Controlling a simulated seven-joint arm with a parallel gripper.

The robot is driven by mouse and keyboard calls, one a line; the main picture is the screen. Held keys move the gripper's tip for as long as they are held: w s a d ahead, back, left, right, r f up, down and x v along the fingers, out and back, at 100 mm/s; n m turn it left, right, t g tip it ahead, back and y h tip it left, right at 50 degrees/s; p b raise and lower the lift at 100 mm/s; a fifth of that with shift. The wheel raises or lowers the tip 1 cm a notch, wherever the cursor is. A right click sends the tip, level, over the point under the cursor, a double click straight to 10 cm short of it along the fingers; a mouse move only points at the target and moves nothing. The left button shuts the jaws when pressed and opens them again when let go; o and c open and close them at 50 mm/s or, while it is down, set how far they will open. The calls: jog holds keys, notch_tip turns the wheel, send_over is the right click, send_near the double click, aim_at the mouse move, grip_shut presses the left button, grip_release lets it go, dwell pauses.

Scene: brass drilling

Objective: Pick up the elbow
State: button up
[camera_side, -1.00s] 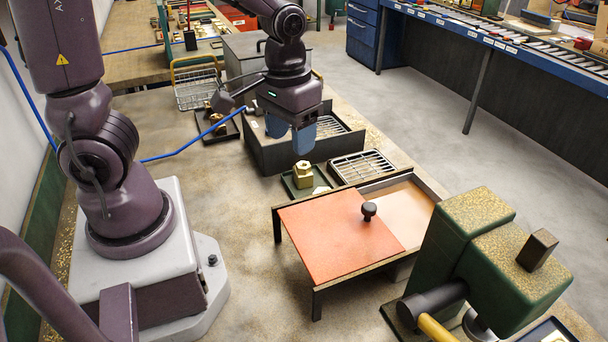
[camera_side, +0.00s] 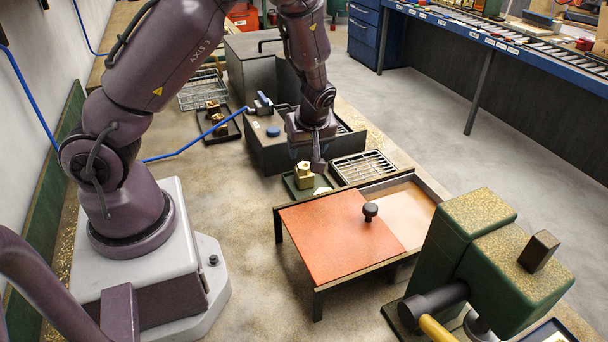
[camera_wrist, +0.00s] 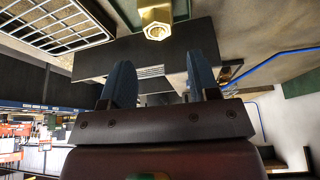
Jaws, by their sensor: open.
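A brass hex-sided fitting (camera_side: 303,172), which I take to be the elbow, sits in a small dark green tray (camera_side: 291,190) in the side view. In the wrist view the brass fitting (camera_wrist: 156,22) is at the top centre, with a round opening facing the camera. My gripper (camera_wrist: 161,75) shows two blue fingers spread apart with nothing between them. The fitting lies beyond the fingertips in that picture, apart from them.
A dark box (camera_side: 262,152) stands behind the green tray. A black tray (camera_side: 232,132) with brass parts is at left. A green machine (camera_side: 480,260) stands at lower right.

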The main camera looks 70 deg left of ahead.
aim_at(304, 164)
jog(key=x, duration=0.9)
jog(key=shift+d+f, duration=0.3)
grip_shut()
